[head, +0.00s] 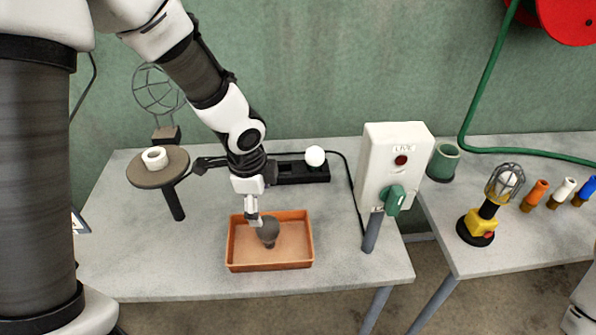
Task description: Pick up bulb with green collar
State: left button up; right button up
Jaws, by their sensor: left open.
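A white bulb (315,156) stands upright in a black holder (288,173) behind my left wrist; I cannot make out its collar's colour. A dark grey bulb (269,230) is in the orange tray (305,255), its collar hard to make out. My left gripper (254,217) is open and points down over the tray, close beside the grey bulb's left side. I cannot tell whether it touches the bulb. My right gripper is out of view.
A switch box (407,142) marked LIVE stands right of the tray. A round stand (148,177) bearing a white ring (154,158) is at left. A caged lamp (489,210) and several coloured pieces are on the right table. The tray's front left table area is clear.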

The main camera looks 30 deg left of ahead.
aim_at(315, 156)
jog(key=i+j+z, duration=0.2)
jog(key=i+j, duration=0.45)
jog(key=i, duration=0.1)
